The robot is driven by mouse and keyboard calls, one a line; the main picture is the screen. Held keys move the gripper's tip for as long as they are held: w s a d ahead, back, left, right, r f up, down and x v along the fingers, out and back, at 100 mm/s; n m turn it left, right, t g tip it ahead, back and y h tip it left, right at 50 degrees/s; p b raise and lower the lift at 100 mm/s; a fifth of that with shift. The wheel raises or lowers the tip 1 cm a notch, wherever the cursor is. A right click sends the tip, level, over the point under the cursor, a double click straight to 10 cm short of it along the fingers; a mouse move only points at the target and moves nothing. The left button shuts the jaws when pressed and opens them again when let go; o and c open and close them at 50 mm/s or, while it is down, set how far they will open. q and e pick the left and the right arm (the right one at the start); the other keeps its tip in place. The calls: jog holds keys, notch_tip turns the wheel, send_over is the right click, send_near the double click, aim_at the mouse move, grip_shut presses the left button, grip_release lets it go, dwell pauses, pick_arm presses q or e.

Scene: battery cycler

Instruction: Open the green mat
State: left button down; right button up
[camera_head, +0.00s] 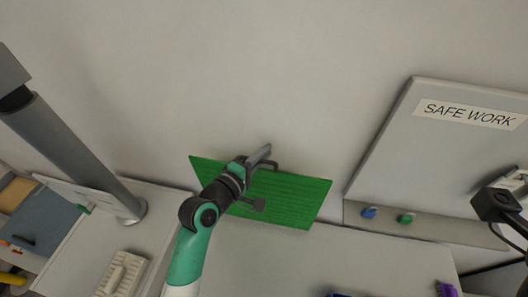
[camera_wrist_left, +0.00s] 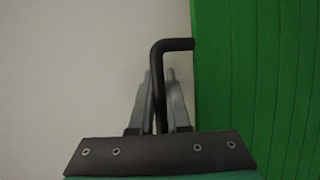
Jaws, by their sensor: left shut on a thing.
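The green mat (camera_head: 290,200) is a ribbed green panel at the middle of the head view, low against the pale wall. In the left wrist view the green mat (camera_wrist_left: 255,85) fills the right side. A dark bent handle (camera_wrist_left: 177,44) sticks out from its edge. My left gripper (camera_head: 264,152) is at the mat's upper edge. In the left wrist view my left gripper (camera_wrist_left: 158,82) has its fingers closed around the handle's straight part. My arm hides part of the mat. My right gripper (camera_head: 512,182) shows only partly at the right edge, and its jaws are unclear.
A whiteboard (camera_head: 420,160) marked "SAFE WORK" stands at the right, with a blue and a green item on its ledge (camera_head: 390,219). A grey pole (camera_head: 75,150) stands at the left. A white rack (camera_head: 122,274) lies on the bench. A purple item (camera_head: 446,289) is at the lower right.

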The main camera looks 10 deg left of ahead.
pick_arm(q)
jog(key=s+a+f+m+t+h+b, duration=0.1)
jog(key=s+b, duration=0.5)
jog(key=s, duration=0.6)
jog(key=s+a+f+m+t+h+b, duration=0.1)
jog(key=s+f+t+b, duration=0.2)
jog(key=s, duration=0.8)
notch_tip(320, 180, down, 2)
jog(key=b, duration=0.3)
jog(key=shift+s+a+t, duration=0.2)
jog(key=shift+s+t, duration=0.1)
jog(key=shift+s, duration=0.1)
jog(key=shift+h, duration=0.3)
jog(key=c, duration=1.2)
grip_release()
jog(key=shift+o, duration=0.2)
jog(key=shift+f, duration=0.15)
